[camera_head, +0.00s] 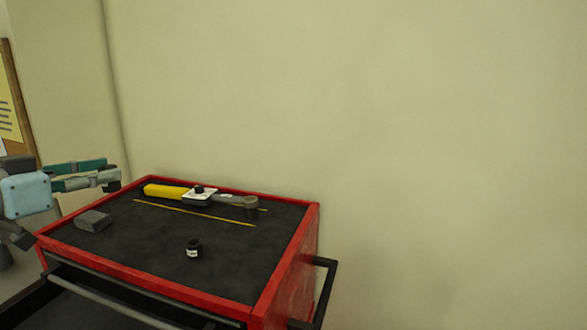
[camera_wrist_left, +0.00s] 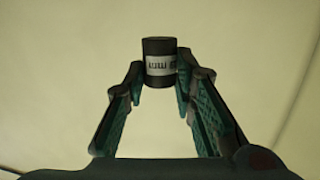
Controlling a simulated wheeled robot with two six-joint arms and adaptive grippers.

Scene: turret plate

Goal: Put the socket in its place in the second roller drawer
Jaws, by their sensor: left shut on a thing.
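My left gripper (camera_head: 108,179) is beyond the left edge of the red cart, at the back left. It is shut on a dark socket (camera_head: 113,186). In the left wrist view the same socket (camera_wrist_left: 160,47) is a black cylinder with a white printed label, pinched between the fingertips (camera_wrist_left: 160,80). A second small black socket (camera_head: 194,250) with a white label stands on the cart top. A dark drawer-like part (camera_head: 75,304) shows below the cart's front edge; its inside and any socket place are not clear. My right gripper is not in view.
The cart top (camera_head: 235,270) is black with a raised red rim. A yellow-handled torque wrench (camera_head: 165,191) lies along its back. A grey block (camera_head: 93,221) sits at the left. A black side handle (camera_head: 324,285) sticks out at the right. A plain wall stands behind.

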